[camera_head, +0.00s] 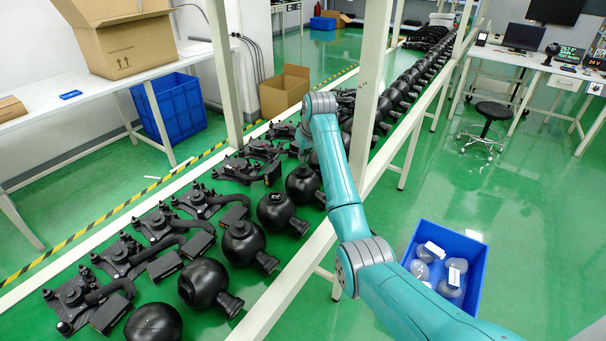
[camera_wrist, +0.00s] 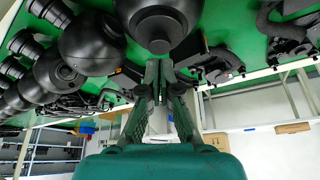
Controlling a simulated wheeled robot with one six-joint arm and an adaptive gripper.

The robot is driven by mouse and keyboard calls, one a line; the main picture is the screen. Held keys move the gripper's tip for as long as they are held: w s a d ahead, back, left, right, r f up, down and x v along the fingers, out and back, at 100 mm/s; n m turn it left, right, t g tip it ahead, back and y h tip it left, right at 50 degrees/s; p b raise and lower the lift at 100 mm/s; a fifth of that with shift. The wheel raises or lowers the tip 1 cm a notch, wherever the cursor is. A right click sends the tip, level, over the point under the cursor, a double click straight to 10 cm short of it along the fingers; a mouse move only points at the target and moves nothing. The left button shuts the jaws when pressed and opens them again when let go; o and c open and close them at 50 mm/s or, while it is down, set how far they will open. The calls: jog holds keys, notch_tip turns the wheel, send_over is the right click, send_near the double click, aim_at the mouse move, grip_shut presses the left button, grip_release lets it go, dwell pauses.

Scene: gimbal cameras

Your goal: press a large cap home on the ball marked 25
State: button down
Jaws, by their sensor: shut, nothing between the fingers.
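Black balls with short necks stand in a row on the green conveyor, among them a near one (camera_head: 205,283), a middle one (camera_head: 243,243) and one close to my arm (camera_head: 303,183). No number 25 can be read on any of them. In the wrist view my gripper (camera_wrist: 158,66) is shut and empty, its fingertips just below a large black ball (camera_wrist: 157,18) in the picture. Whether they touch it I cannot tell. In the head view my arm hides the gripper.
Black gimbal assemblies (camera_head: 118,252) lie left of the balls. A white post (camera_head: 369,85) and rail rise beside my arm. A blue bin (camera_head: 475,262) on the right holds several clear, rounded pieces with white labels. Cardboard boxes (camera_head: 285,92) and a stool (camera_head: 493,112) stand farther off.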

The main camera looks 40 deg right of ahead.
jog(key=shift+f, duration=1.05)
dwell(0.4)
jog(key=shift+r, duration=0.1)
jog(key=shift+r, duration=3.45)
